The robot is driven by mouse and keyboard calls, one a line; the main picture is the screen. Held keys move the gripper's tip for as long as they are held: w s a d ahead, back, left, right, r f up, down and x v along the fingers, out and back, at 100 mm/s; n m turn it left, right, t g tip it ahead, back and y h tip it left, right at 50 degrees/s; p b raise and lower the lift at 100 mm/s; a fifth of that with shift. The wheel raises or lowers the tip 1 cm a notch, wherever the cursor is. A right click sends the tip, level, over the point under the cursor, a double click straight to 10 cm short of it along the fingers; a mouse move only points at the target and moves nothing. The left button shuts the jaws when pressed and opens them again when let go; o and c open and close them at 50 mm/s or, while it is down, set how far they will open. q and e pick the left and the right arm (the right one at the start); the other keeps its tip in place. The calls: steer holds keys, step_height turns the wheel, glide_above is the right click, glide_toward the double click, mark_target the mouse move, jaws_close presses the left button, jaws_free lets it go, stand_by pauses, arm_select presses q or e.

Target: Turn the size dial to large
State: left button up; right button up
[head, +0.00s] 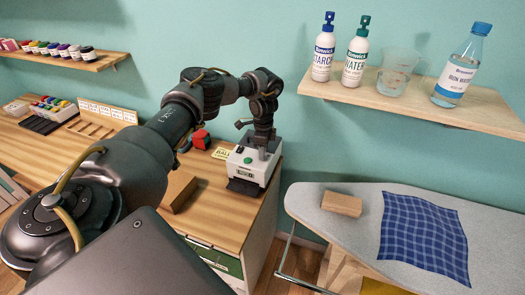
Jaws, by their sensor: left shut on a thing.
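My right gripper is not in view.
A wooden block (178,191) and a red object (201,139) lie on the counter (215,205) near the machine. An ironing board (330,222) with a blue checked cloth (423,235) stands right. A bottle shelf (420,103) hangs above.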

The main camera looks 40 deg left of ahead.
arm_select(q)
steer(key=o, duration=1)
steer(key=shift+r, duration=0.1)
steer(key=shift+w+r, duration=0.1)
steer(key=shift+r, duration=0.25)
steer(key=r, duration=1)
steer(key=shift+w+a+b, duration=0.1)
steer(key=shift+w+b, duration=0.1)
steer(key=shift+b, duration=0.15)
